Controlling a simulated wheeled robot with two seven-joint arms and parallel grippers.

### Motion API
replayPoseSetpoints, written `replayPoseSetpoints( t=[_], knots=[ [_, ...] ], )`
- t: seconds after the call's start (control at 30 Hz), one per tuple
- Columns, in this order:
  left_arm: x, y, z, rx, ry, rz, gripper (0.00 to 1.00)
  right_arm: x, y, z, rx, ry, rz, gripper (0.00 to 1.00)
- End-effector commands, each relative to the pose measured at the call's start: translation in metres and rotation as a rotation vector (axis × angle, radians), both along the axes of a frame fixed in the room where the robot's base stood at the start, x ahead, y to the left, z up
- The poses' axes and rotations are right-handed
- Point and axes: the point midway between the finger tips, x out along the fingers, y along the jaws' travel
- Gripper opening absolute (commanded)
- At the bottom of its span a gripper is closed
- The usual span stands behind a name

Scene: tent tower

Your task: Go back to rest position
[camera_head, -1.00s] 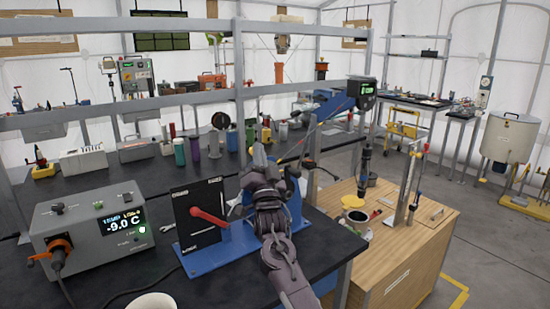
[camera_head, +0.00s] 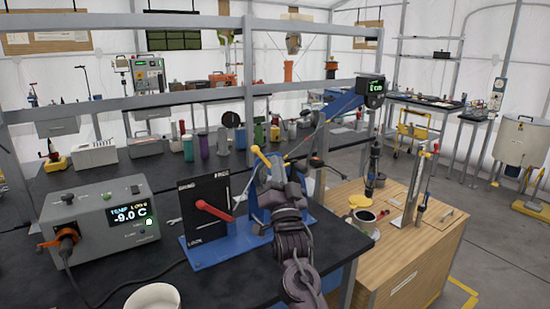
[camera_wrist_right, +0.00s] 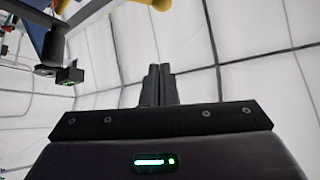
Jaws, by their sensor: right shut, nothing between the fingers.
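My right arm comes up from the lower middle of the head view. My right gripper (camera_head: 270,172) is in front of the blue stand beside the black panel with the red lever (camera_head: 214,210). In the right wrist view the fingers (camera_wrist_right: 158,84) are together with nothing between them, against the white tent wall. The blue stand is partly hidden behind my arm. My left gripper does not show in either view.
A grey box with a display reading -9.0 C (camera_head: 100,225) stands at the left of the black bench. A white cup (camera_head: 153,297) is at the front edge. A wooden cabinet (camera_head: 415,265) stands at the right. A yellow-tipped lever (camera_head: 262,158) rises close to my right gripper.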

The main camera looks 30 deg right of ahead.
Motion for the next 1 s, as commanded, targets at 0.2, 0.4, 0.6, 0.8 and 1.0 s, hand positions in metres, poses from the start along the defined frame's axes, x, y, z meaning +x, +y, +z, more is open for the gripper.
replayPoseSetpoints(
  t=[0.2, 0.4, 0.6, 0.8, 1.0],
  knots=[
    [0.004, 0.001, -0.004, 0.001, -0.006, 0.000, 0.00, -0.009, 0.002, -0.007, 0.000, 0.000, -0.002, 0.00],
    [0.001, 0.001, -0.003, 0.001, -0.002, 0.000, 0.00, -0.010, 0.002, -0.007, 0.001, -0.001, -0.001, 0.00],
    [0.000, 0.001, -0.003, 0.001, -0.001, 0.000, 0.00, -0.009, 0.002, -0.007, 0.001, -0.001, -0.001, 0.00],
    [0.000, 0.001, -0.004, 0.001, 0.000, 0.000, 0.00, -0.009, 0.006, -0.017, -0.002, 0.045, 0.005, 0.00],
    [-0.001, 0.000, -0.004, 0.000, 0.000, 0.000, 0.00, -0.016, 0.042, -0.104, -0.051, 0.444, 0.060, 0.00]
  ],
)
